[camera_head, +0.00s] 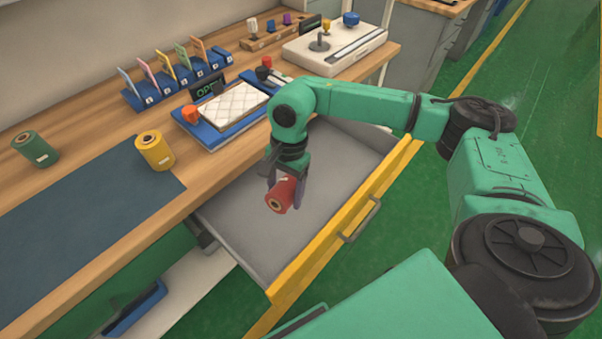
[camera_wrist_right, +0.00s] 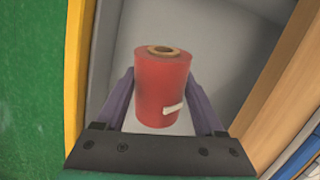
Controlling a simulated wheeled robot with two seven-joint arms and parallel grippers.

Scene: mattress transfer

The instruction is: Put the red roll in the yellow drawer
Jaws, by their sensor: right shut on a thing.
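The red roll (camera_head: 281,196) is held between the fingers of my right gripper (camera_head: 286,184), over the open yellow drawer (camera_head: 330,247). In the head view the roll is tilted, and I cannot tell how far it is above the drawer floor. In the right wrist view the red roll (camera_wrist_right: 162,88) sits between the two fingers of the right gripper (camera_wrist_right: 163,100), with a white label on its side. The drawer's grey inside looks empty around the roll. My left gripper is not in view.
A green roll (camera_head: 36,149) and a yellow roll (camera_head: 155,149) stand on the wooden table (camera_head: 95,152) by a dark blue mat (camera_head: 80,205). A blue tray with a white pad (camera_head: 233,103) lies behind the drawer. The drawer's handle (camera_head: 362,220) faces the green floor.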

